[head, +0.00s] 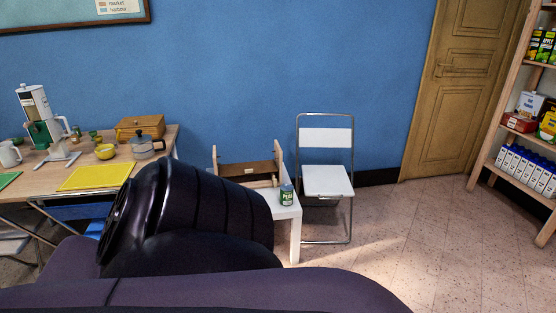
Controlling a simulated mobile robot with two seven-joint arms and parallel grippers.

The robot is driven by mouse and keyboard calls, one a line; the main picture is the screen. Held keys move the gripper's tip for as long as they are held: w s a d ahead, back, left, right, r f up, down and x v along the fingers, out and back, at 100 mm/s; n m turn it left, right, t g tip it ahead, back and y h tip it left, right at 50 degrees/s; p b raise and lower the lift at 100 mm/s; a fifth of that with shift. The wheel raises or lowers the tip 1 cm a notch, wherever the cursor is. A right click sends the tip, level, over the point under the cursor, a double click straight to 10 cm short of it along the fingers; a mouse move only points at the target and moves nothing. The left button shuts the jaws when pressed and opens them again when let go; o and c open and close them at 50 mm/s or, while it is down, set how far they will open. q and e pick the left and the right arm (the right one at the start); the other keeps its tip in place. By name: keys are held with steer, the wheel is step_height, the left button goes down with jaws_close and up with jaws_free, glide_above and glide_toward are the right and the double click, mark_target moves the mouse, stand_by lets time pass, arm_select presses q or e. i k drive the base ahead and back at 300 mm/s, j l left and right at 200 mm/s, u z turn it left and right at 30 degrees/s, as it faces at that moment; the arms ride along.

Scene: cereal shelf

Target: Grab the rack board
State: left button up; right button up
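A small wooden rack (278,160) with light end pieces stands on a low white table (294,226) near the blue wall. A dark brown board (247,169) runs between its end pieces. I cannot tell whether this is the board the task names. A green can (286,195) stands at the table's right edge, in front of the rack. A dark part of my own body covers the lower left and hides the table's left part. Neither of my grippers shows in the head view.
A wooden table (35,180) at left holds a coffee machine (38,118), a moka pot (142,146), a wooden box (139,127) and a yellow mat (96,177). A folding chair (326,181) stands right of the white table. A stocked shelf (503,109) is at far right. Floor between is clear.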

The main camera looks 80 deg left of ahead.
mark_target(248, 166)
steer(key=i+l+u, duration=0.55)
steer(key=j+u, duration=0.1)
steer(key=u, duration=2.35)
